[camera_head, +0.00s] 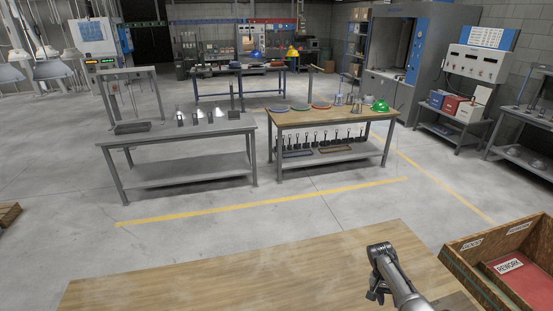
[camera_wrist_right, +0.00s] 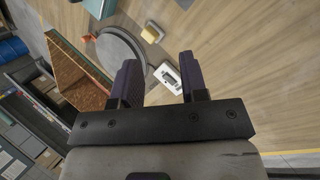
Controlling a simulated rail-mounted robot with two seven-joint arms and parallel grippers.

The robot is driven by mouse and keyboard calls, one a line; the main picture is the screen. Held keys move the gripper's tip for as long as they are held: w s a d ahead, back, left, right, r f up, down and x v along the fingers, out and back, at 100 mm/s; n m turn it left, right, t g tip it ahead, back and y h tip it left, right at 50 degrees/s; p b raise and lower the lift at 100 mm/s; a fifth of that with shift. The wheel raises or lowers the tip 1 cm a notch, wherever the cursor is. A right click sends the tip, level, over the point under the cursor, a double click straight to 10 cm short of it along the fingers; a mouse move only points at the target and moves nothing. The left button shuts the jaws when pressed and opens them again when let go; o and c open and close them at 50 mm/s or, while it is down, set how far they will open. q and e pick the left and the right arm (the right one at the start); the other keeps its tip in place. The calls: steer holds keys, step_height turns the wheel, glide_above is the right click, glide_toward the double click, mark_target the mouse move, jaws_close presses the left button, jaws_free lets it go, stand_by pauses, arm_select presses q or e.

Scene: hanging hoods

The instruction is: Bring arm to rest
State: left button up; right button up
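My right arm comes into the head view from the bottom right, over the wooden table (camera_head: 250,283). Its gripper (camera_head: 376,292) is small and dark there, beside the wooden bin. In the right wrist view the two dark fingers of this gripper (camera_wrist_right: 158,62) stand wide apart. Nothing is held between them. A small white item with a dark patch (camera_wrist_right: 168,77) shows beyond the fingers, on or above a wood-toned surface. My left arm and gripper are not in view.
A wooden bin (camera_head: 462,246) with a red REWORK panel (camera_head: 520,280) stands at the right. The table's left part is bare. Beyond open floor stand a grey bench (camera_head: 180,137) and a wood-topped bench (camera_head: 300,119) with a green hood (camera_head: 380,105).

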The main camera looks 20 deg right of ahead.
steer(key=w+a+r+n+t+h, duration=0.2)
steer(key=w+a+r+n+t, duration=0.15)
steer(key=w+r, duration=0.45)
steer(key=w+a+r+n+t+h, duration=0.1)
steer(key=w+a+r+n+t, duration=0.2)
steer(key=w+r, duration=0.45)
steer(key=s+a+r+n+t, duration=0.3)
steer(key=a+r+n+t, duration=0.3)
steer(key=a+r, duration=0.4)
steer(key=s+a+f+t+y, duration=0.2)
steer(key=s+a, duration=0.4)
steer(key=s, duration=0.3)
steer(key=s+a+f+t+y, duration=0.15)
steer(key=s+a, duration=0.35)
steer(key=s, duration=0.5)
steer(key=s+a+f+g, duration=0.2)
steer(key=s+f+g, duration=0.2)
steer(key=s+f, duration=0.6)
steer(key=s+a+f+g, duration=0.1)
steer(key=s+f+g, duration=0.2)
steer(key=s+f, duration=0.7)
steer(key=w+p+v, duration=0.2)
steer(key=p+v, duration=1)
steer(key=v, duration=0.3)
steer(key=shift+s+r, duration=0.15)
steer(key=shift+r, duration=0.55)
